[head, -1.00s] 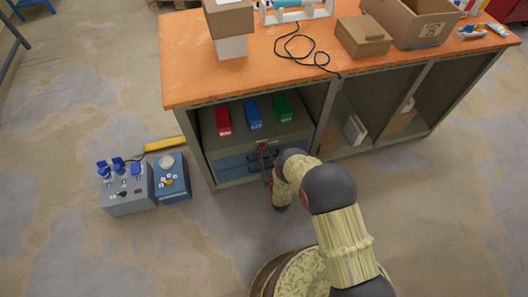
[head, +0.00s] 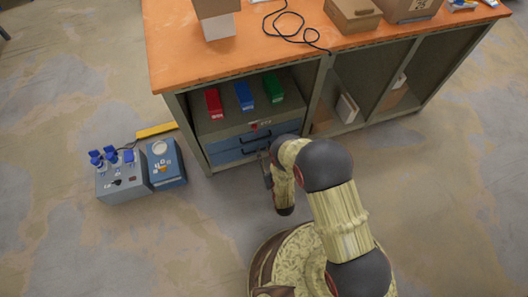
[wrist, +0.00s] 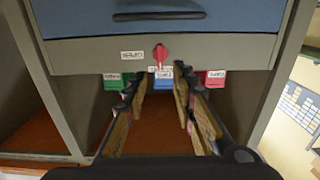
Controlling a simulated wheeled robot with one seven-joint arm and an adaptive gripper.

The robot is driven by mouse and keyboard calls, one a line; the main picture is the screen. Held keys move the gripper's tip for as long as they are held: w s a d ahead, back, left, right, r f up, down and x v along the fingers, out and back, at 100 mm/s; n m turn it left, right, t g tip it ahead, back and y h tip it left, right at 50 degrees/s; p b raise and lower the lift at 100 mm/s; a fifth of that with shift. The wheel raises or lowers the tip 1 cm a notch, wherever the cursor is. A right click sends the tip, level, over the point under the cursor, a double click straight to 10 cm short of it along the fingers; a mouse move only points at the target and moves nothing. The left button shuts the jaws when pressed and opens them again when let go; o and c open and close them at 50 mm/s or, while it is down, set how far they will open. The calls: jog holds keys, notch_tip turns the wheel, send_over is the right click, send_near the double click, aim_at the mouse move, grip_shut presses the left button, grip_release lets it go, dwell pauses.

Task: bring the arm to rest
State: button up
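My gripper (wrist: 166,105) is open in the wrist view, its two fingers apart with nothing between them. In the head view my gripper (head: 267,172) is a small dark shape, partly hidden by my arm, in front of the workbench's blue drawers (head: 238,152). The wrist view is upside down relative to the head view. It shows a red key-like knob (wrist: 159,54) on the grey strip beside the drawer, apart from the fingers. My arm is bent and held out over the floor.
Red (head: 214,103), blue (head: 244,96) and green (head: 273,88) bins stand on the shelf above the drawers. Two socket boxes, one grey (head: 122,183) and one blue (head: 166,163), sit on the floor at left. The orange worktop (head: 265,52) holds cartons and a cable. Floor at right is open.

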dwell(0.3)
jog(key=s+d+f+g+h, duration=0.2)
jog(key=s+f+g, duration=0.3)
jog(key=f, duration=0.3)
jog(key=s+d+f+g+h, duration=0.1)
jog(key=s+f+g, duration=0.45)
jog(key=f, duration=0.35)
jog(key=s+d+r+g+h+p, duration=0.1)
jog(key=d+r+g, duration=0.15)
jog(key=r, duration=0.95)
jog(key=d+r+m+g+p, duration=0.1)
jog(key=r+g, duration=0.2)
jog(key=r, duration=1)
jog(key=s+d+r+g+h+p, duration=0.1)
jog(key=r+g, duration=0.1)
jog(key=r, duration=1)
jog(key=s+d+r+t+p, duration=0.1)
jog(key=s+r, duration=0.3)
jog(key=r, duration=1.1)
jog(key=s+d+r+m+t+p, duration=0.1)
jog(key=s+d+r+t, duration=0.2)
jog(key=r, duration=1.3)
jog(key=s+d+r+m+t+p, duration=0.1)
jog(key=s+d+r, duration=0.3)
jog(key=r, duration=1.1)
jog(key=s+t+p, duration=0.1)
jog(key=s, duration=0.2)
jog(key=shift+s+d+r, duration=0.15)
jog(key=shift+d+r, duration=0.1)
jog(key=shift+r, duration=0.1)
